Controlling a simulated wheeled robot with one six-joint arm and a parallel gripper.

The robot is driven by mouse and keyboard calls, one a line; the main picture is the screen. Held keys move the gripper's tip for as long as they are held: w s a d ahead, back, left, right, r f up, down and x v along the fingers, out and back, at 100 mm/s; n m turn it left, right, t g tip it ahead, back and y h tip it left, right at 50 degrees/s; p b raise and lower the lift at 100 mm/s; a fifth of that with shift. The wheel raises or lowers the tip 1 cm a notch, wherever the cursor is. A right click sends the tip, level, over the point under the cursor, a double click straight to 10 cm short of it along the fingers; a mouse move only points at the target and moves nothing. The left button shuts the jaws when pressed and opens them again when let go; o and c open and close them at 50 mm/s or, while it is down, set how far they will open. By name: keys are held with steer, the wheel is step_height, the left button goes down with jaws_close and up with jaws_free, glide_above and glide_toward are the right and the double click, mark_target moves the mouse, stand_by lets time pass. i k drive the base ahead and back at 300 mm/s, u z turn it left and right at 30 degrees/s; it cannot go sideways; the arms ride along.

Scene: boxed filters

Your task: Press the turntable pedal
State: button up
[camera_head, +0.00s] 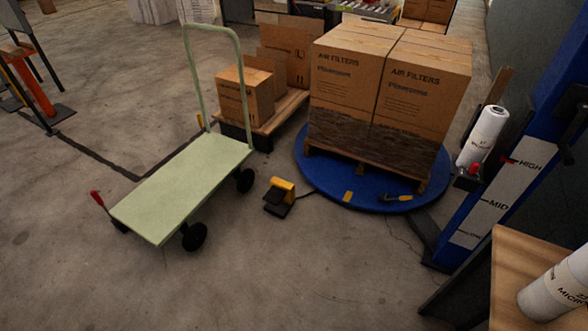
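The turntable pedal (280,196) is a small foot pedal on the concrete floor, with a yellow hood over a dark base. It sits just left of the blue round turntable (318,181), and a dark cable runs from it toward the turntable. The turntable bears a pallet of large "AIR FILTERS" boxes (347,80), their lower part wrapped in film. My gripper is not in view.
A pale green platform trolley (185,185) stands left of the pedal. Behind it are boxes (243,97) on a pallet. At right stand a blue mast (500,180) with a film roll (483,137) and a wooden table (508,275) with another roll (560,287). Floor before the pedal is clear.

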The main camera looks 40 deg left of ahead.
mark_target(274, 195)
steer(key=u, duration=1.85)
steer(key=i, duration=0.45)
steer(key=u, duration=0.6)
steer(key=i, duration=1.5)
steer(key=z, duration=0.8)
steer(key=i, duration=0.25)
steer(key=z, duration=0.15)
